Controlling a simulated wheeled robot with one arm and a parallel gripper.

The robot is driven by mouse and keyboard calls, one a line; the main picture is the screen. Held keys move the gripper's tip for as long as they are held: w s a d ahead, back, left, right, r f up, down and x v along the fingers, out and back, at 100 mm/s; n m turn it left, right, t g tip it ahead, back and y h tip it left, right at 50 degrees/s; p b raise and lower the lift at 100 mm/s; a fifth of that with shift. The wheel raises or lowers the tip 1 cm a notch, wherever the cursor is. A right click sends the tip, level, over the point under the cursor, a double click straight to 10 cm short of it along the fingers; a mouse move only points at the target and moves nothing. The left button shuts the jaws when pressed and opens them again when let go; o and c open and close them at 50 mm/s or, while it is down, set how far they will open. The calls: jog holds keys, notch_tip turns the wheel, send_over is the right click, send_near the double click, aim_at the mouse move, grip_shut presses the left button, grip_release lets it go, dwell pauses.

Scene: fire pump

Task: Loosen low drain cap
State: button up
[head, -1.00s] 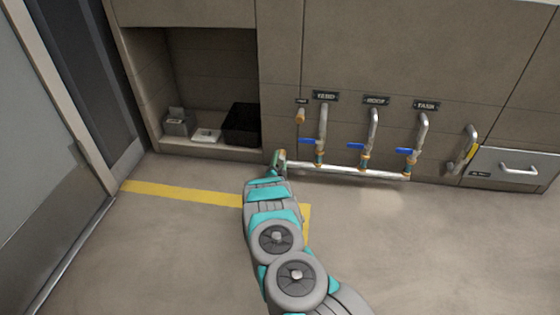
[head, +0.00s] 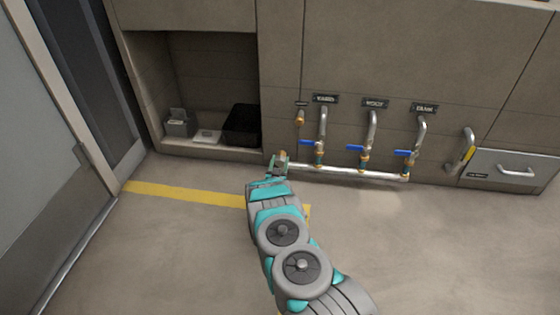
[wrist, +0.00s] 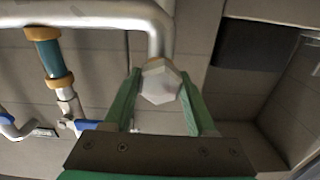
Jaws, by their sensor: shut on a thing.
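The low drain cap (wrist: 160,82) is a pale, faceted hexagonal cap on the end of a bent silver pipe (wrist: 95,14) in the wrist view. My gripper (wrist: 161,102) has its two green fingers on either side of the cap and is shut on it. In the head view my gripper (head: 277,170) is at the left end of the low horizontal pipe (head: 350,172). The cap's contact with the fingers is too small to make out in the head view.
Several vertical pipes with blue lever valves (head: 357,148) rise from the low pipe, right of my gripper. An open niche to the left holds a black bin (head: 242,125) and a grey box (head: 180,122). A metal drawer (head: 515,169) is at right. The floor (head: 430,250) is clear.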

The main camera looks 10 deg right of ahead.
jog(key=n, duration=0.3)
jog(key=shift+n+p, duration=0.35)
jog(key=shift+n, duration=0.05)
jog(key=n, duration=0.3)
jog(key=shift+n+p, duration=0.3)
jog(key=n, duration=0.3)
jog(key=shift+a+n, duration=0.1)
jog(key=shift+n, duration=0.2)
jog(key=shift+n+p, duration=0.45)
jog(key=shift+n, duration=1.45)
jog(key=o, duration=1.4)
jog(key=shift+f, duration=0.1)
jog(key=shift+c, duration=0.2)
jog(key=shift+s, duration=0.1)
